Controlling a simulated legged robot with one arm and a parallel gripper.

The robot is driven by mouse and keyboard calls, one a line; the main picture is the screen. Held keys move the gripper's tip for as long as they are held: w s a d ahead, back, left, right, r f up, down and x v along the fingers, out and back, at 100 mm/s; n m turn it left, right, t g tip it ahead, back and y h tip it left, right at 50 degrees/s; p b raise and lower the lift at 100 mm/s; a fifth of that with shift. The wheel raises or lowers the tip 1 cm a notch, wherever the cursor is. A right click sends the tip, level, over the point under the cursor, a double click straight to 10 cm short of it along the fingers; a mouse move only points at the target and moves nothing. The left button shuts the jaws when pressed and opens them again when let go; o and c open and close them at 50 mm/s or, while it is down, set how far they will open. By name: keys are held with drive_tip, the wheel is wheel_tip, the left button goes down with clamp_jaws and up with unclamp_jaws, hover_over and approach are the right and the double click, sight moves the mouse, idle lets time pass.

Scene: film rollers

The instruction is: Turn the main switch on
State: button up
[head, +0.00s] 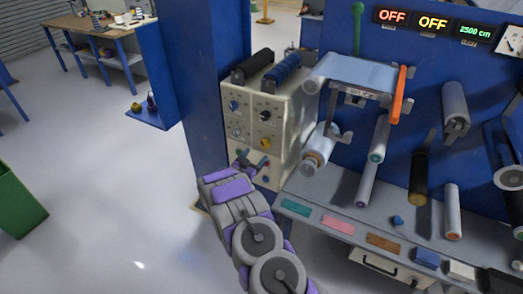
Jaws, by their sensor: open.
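A cream control box (283,104) is fixed on the blue panel, left of centre. I cannot tell which control is the main switch. My gripper (252,157) is open in front of the lower part of the box. It hides part of the lower front. I cannot tell if it touches the box. Two displays at the top right read OFF, one red (392,16) and one orange (433,22).
A grey shelf (335,205) with coloured strips lies right of my arm. Film rollers and an orange lever (399,95) stick out from the blue panel (300,25) above it. A green bin (15,203) stands at the left. The floor between is clear.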

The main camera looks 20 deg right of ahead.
sight(264, 146)
drive_tip(key=b+x, duration=0.1)
drive_tip(key=x, duration=0.5)
drive_tip(key=shift+w+d, duration=0.2)
drive_tip(key=shift+d, duration=0.15)
drive_tip(key=shift+c, duration=0.2)
drive_tip(key=c, duration=1)
